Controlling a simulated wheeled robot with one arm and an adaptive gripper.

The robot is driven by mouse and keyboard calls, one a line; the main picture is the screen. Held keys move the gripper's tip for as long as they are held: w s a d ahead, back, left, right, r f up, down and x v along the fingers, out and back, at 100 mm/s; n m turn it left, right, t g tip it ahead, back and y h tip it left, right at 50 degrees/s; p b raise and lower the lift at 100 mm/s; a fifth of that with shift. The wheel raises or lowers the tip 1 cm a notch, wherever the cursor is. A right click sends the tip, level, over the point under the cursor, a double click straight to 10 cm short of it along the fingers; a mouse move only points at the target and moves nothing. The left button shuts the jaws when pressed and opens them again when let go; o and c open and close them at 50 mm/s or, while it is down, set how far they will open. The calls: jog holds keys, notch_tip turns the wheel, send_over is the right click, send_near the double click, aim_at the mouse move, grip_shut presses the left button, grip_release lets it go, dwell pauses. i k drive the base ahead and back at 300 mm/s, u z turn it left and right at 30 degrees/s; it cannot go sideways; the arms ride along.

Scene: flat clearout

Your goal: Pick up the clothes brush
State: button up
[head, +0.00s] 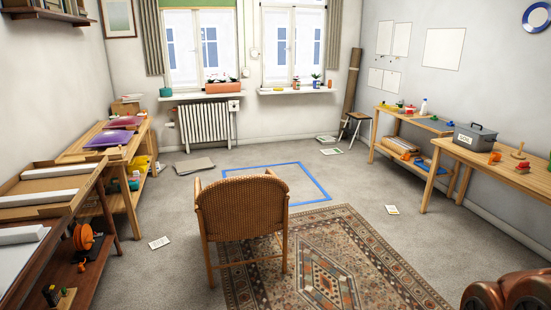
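I cannot make out a clothes brush for certain in the head view. Small items lie on the right-hand wooden table (478,158), among them an orange object (494,158) and a wooden piece with an upright peg (518,153), but they are too small to identify surely. Small coloured items also lie on the farther bench (437,127). On the left shelf unit, small dark and wooden items (60,296) sit low down, also unclear. My gripper is not in view.
A wicker chair (243,215) stands in the middle, partly on a patterned rug (330,262). Blue tape (318,184) marks a square on the floor behind it. A grey toolbox (474,138) stands on the right table. Papers (159,242) lie on the carpet. Grey floor is open between furniture.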

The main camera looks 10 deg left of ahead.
aim_at(133, 129)
jog(key=i, duration=6.65)
jog(key=u, duration=1.75)
jog(key=i, duration=2.85)
jog(key=u, duration=1.25)
